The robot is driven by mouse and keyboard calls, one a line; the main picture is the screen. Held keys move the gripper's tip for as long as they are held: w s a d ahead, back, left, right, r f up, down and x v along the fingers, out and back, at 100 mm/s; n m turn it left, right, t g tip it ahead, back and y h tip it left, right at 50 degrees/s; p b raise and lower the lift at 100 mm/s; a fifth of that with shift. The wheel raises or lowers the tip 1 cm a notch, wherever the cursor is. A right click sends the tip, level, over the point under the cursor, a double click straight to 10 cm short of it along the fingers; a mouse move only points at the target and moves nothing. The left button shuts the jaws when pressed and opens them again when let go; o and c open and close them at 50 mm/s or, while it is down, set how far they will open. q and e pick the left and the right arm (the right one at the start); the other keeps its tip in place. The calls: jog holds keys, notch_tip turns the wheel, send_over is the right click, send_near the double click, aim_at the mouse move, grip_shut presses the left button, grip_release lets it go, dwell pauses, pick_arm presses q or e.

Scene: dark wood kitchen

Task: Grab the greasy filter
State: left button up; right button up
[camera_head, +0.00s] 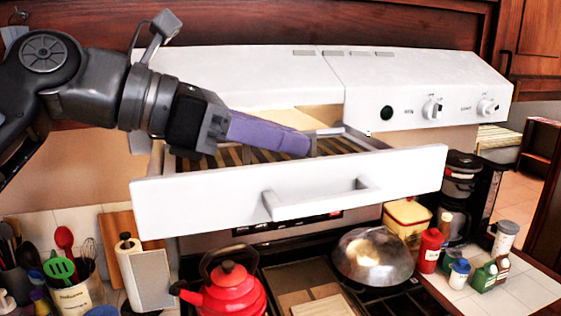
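A white range hood (420,85) runs across the upper middle of the head view. Its white front panel with a bar handle (320,198) stands out from the hood. Behind the panel lies a brown slatted grille (235,156), which looks like the greasy filter. My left gripper (303,145) reaches in from the left, with its purple fingers over the grille and behind the panel. The fingers overlap from this side, so their opening and any contact with the grille cannot be told. The gripper hides part of the grille. My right gripper is not in view.
Below are a red kettle (228,292), a metal dome lid (373,257) and a paper towel roll (130,262). Utensils stand at the lower left. A coffee maker (465,190) and several bottles stand at the right. Dark wood cabinets are above the hood.

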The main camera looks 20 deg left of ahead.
pick_arm(q)
grip_shut()
dwell(0.9)
jog(key=shift+r, duration=0.2)
